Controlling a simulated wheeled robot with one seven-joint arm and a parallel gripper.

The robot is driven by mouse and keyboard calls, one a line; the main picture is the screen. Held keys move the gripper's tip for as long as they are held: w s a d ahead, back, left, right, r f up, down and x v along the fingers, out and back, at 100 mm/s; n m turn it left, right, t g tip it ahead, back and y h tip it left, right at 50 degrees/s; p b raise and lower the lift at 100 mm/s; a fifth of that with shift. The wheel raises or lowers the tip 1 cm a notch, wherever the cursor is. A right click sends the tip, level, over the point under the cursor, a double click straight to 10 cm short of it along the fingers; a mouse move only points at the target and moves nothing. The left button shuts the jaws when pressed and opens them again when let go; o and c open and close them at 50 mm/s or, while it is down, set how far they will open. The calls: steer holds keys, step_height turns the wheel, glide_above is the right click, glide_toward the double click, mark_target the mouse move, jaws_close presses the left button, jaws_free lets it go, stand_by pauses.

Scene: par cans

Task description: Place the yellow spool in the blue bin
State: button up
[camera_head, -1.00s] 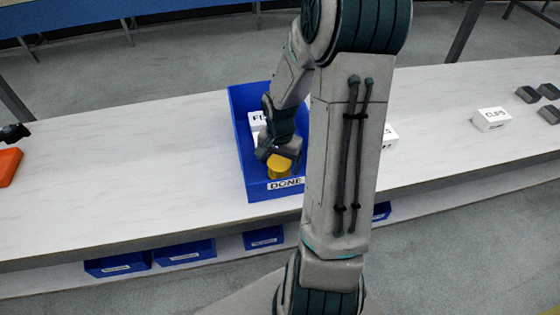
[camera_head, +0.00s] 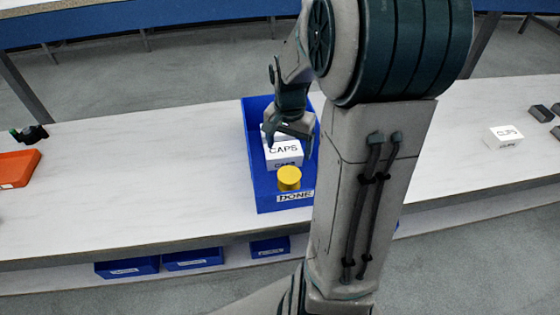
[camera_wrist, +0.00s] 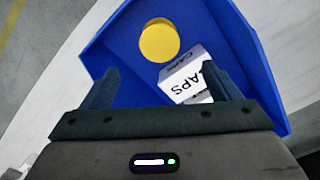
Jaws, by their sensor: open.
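The yellow spool (camera_head: 289,178) stands in the blue bin (camera_head: 265,195), near the bin's front wall with the DONE label. It also shows in the wrist view (camera_wrist: 159,41), on the bin floor and clear of my fingers. My gripper (camera_head: 288,143) is open and empty above the bin, behind the spool. In the wrist view my gripper's two fingers (camera_wrist: 168,88) are spread wide. A white CAPS box (camera_head: 284,152) is in the bin close behind the spool, and in the wrist view it shows partly behind the right finger (camera_wrist: 185,75).
The white table (camera_head: 130,180) is clear left of the bin. An orange bin (camera_head: 18,168) lies at the far left. Another white CAPS box (camera_head: 503,136) and dark blocks (camera_head: 542,113) stand at the right. Several blue bins (camera_head: 194,258) sit below the tabletop.

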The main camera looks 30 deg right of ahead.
steer(key=s+a+r+n+t, duration=0.2)
steer(key=s+a+r+n, duration=0.5)
steer(key=s+a+n, duration=0.3)
steer(key=shift+s+a, duration=1)
steer(key=shift+s, duration=0.25)
